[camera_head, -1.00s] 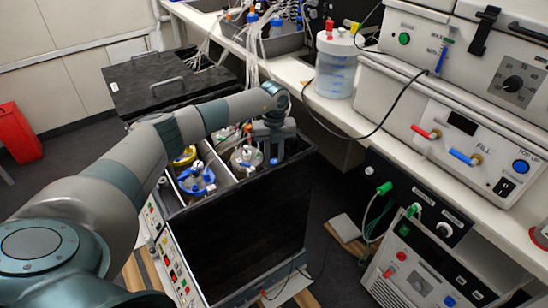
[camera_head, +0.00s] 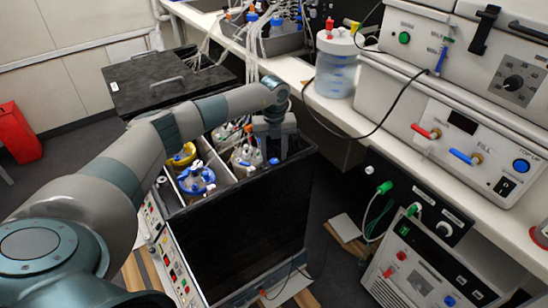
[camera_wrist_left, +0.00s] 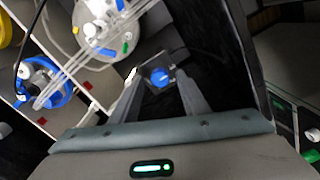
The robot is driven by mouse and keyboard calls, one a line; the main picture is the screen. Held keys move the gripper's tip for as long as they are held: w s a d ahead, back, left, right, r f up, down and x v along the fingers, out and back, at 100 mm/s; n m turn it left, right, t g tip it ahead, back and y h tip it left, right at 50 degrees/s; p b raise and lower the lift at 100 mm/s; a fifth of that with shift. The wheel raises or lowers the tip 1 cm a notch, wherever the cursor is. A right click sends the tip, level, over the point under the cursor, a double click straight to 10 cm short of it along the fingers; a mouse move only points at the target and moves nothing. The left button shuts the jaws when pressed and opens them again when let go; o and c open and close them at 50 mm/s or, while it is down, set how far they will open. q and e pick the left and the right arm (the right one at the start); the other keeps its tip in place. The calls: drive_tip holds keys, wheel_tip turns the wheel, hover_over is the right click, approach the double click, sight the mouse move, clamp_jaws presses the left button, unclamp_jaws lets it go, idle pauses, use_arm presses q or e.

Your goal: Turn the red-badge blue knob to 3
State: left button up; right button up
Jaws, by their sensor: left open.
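A blue knob (camera_wrist_left: 161,77) sits on a small grey mount inside the black open-topped box, between the fingertips of my left gripper (camera_wrist_left: 158,82) in the left wrist view. The fingers are spread, with a gap on each side of the knob. In the head view, my left gripper (camera_head: 274,143) points down into the box, and the blue knob (camera_head: 273,161) shows just below it. Small red badges (camera_wrist_left: 88,85) show on the pale divider walls in the left wrist view. The knob's number markings cannot be read. My right gripper is not in view.
Vessels with blue (camera_head: 196,180) and yellow (camera_head: 184,155) tops and tubing stand in compartments left of the gripper. The box's black wall (camera_head: 245,235) rises close by. A bench with a clear jar (camera_head: 336,75) and instruments lies to the right.

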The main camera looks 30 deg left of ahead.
sight(274, 161)
use_arm(q)
wheel_tip(274, 161, up, 16)
drive_tip(key=b, duration=0.2)
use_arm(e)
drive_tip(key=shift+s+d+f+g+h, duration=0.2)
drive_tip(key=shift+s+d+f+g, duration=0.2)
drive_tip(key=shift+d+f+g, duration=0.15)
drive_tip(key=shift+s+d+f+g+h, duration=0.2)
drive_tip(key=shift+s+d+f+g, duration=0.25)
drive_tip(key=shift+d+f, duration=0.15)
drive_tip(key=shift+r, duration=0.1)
